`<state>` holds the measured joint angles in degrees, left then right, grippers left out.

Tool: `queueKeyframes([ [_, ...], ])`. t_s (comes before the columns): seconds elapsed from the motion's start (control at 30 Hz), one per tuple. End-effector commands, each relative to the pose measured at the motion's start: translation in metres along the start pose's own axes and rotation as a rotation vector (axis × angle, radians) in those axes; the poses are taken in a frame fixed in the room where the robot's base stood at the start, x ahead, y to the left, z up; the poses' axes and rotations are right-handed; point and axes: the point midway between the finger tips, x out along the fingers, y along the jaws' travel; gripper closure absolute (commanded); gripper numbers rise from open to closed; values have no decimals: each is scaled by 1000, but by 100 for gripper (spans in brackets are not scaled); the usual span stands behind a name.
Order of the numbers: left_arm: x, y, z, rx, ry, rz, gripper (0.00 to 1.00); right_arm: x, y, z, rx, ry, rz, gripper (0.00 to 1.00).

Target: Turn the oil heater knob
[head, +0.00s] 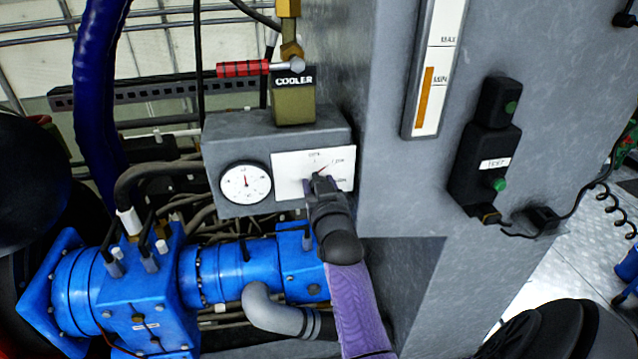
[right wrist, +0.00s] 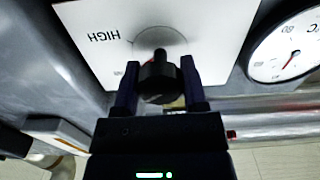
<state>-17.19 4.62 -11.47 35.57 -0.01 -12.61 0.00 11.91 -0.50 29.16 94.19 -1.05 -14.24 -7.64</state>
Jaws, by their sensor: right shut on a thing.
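The oil heater knob (right wrist: 158,82) is black and round, on a white label plate (head: 287,182) on the front of a grey box. The right wrist view shows the plate upside down, with "HIGH" printed on it. My right gripper (head: 318,182) reaches up to the plate from below. In the right wrist view, its two fingers (right wrist: 158,88) stand on either side of the knob and are shut on it. In the head view the gripper hides most of the knob; a small red mark shows just above it. My left gripper is not in view.
A dial gauge (head: 246,183) sits just left of the plate. A cooler valve with a red handle (head: 243,69) stands above the box. Blue pump parts (head: 230,272) and a grey hose lie below. A black test switch box (head: 484,150) is on the grey panel at right.

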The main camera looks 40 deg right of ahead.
Motion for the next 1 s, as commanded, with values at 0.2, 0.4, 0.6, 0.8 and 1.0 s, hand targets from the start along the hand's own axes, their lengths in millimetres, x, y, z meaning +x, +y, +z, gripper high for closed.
queueKeyframes([
  [0.2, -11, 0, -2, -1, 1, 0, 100, 0, 0, -2, -179, -1, -1, 100],
  [0.4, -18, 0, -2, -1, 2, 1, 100, 0, 1, -1, -370, -1, 0, 100],
  [0.6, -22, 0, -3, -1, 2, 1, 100, 0, 0, -1, -556, 0, -1, 100],
  [0.8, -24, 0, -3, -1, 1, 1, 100, 0, 1, 0, -716, 0, 0, 100],
  [1.0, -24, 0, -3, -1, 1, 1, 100, 0, 1, 0, -837, 0, 0, 100],
])
